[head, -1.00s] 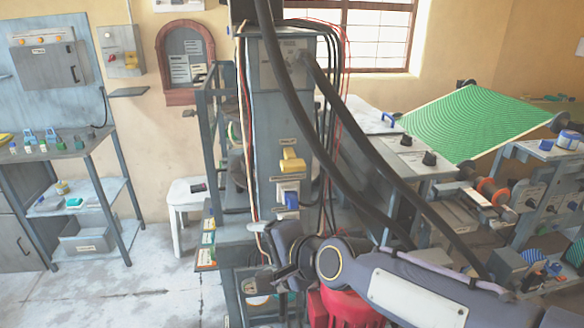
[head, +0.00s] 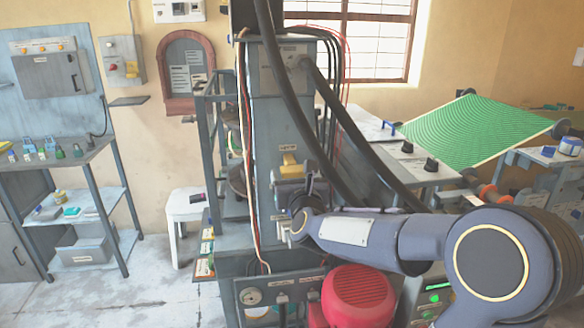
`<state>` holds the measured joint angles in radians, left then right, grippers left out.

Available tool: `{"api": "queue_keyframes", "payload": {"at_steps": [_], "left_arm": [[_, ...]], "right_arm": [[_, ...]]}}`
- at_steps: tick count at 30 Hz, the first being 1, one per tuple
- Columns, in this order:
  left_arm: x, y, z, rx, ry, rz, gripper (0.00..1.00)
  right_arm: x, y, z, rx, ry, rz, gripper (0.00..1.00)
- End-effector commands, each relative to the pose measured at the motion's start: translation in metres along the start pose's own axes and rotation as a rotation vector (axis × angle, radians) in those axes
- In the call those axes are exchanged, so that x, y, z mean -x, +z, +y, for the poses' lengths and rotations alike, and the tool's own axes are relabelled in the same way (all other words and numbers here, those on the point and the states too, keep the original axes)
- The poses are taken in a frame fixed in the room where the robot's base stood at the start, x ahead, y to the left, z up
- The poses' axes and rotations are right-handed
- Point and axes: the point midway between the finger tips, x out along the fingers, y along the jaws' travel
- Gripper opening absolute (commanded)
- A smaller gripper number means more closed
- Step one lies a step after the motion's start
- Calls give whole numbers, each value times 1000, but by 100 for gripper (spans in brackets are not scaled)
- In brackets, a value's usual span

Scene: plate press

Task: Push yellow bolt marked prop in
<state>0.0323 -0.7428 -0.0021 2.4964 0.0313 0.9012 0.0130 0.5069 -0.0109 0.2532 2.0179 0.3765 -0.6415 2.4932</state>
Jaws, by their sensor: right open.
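The yellow bolt (head: 291,159) sits on the front of the tall grey press column (head: 286,104), below a small label. Its lower part is covered by my right gripper (head: 290,180). My right arm comes in from the right and the gripper is just in front of and below the bolt. Its fingers are small and partly hidden by the wrist, and it is open. I cannot tell whether it touches the bolt. The blue-handled fitting under the bolt is hidden behind the gripper. My left gripper does not show.
Black hoses (head: 300,110) hang down in front of the column. A red motor (head: 358,294) stands below my right forearm. A green striped sheet (head: 477,128) spreads at the right. A white stool (head: 184,212) and open floor lie to the left.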

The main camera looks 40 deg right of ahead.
Motion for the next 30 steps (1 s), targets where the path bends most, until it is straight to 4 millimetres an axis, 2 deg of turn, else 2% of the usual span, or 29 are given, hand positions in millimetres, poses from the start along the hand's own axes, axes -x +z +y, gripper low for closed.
{"api": "queue_keyframes", "payload": {"at_steps": [3, 7, 18, 30], "left_arm": [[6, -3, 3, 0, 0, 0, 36], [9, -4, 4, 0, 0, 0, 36], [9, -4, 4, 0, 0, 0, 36], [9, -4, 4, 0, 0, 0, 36]], "right_arm": [[-19, 1, 0, 0, 0, 2, 76], [-32, 1, 0, 1, 1, 1, 76], [-38, 0, 0, 2, 1, 0, 75], [-38, 0, 0, 2, 2, 0, 23]]}}
